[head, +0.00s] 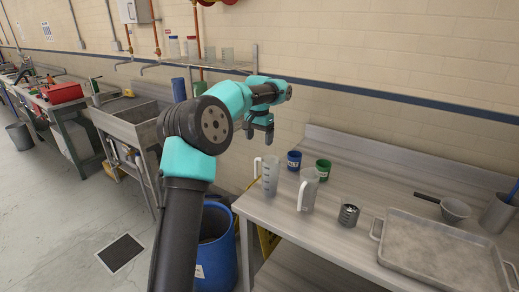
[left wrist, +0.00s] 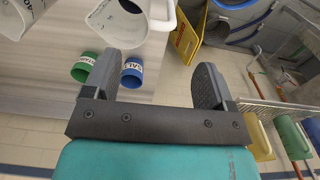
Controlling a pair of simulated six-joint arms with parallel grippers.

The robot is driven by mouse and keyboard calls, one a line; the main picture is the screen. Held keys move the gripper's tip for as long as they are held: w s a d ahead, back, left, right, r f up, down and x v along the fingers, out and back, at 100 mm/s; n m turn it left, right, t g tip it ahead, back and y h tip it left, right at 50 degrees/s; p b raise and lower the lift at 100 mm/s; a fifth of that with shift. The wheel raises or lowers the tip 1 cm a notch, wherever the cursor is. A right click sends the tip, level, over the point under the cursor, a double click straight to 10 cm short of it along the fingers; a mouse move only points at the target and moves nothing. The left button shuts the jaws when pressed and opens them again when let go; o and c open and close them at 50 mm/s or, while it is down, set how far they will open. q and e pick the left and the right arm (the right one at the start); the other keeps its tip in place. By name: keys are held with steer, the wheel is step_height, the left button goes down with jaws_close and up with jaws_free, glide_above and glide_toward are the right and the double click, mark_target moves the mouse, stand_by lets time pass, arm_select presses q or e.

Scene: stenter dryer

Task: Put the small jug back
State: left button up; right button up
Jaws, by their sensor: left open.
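Two clear jugs with pale handles stand upright on the steel bench near its left end in the head view: one at the left edge (head: 270,177), one a little to its right (head: 309,191). They look close in size; I cannot tell for sure which is the small one. My left gripper (head: 259,138) is open and empty, above and behind the left jug, apart from it. In the left wrist view, the open fingers (left wrist: 157,65) have a jug (left wrist: 118,22) beyond the left finger, and another jug is cut off at the top left. My right gripper is not in view.
A blue cup (head: 294,160) and a green cup (head: 323,170) stand behind the jugs. A metal shaker (head: 348,215), large tray (head: 432,257) and long-handled pan (head: 454,209) lie to the right. A wall shelf (head: 215,68) holds several containers. A blue barrel (head: 217,262) stands left of the bench.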

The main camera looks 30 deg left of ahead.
arm_select(q)
steer(key=shift+r, duration=0.95)
